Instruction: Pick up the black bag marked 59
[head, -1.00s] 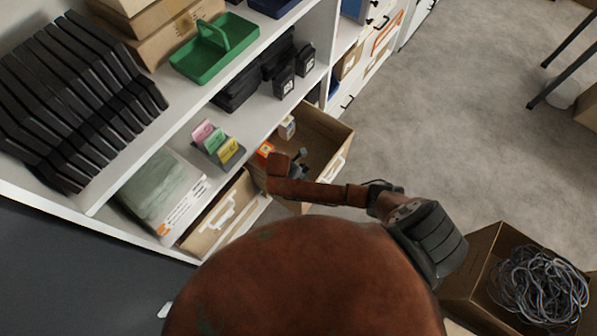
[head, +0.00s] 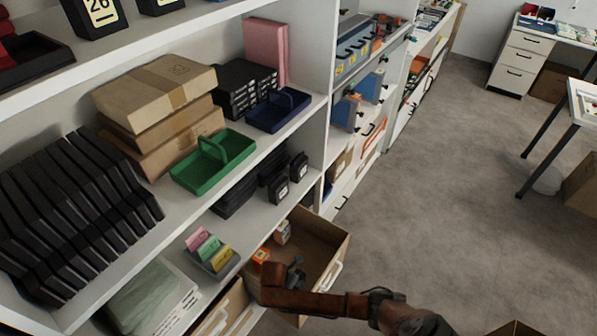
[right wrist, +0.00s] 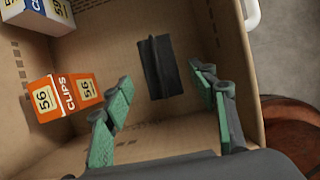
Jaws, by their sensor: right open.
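A black object (right wrist: 160,67) stands in the open cardboard drawer in the right wrist view, with a ridge along its middle. It may be the black bag; no number shows on it. My right gripper (right wrist: 160,105) is open, with its green-padded fingers on either side of the view and the black object beyond and between them, apart from both. In the head view the right gripper (head: 295,270) is over the drawer (head: 335,262). My left gripper is not in view.
An orange and white clips box marked 56 (right wrist: 60,95) and a blue and white box (right wrist: 40,14) sit at the drawer's left. Black labelled items (head: 282,190) and a green caddy (head: 210,165) are on the shelf above.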

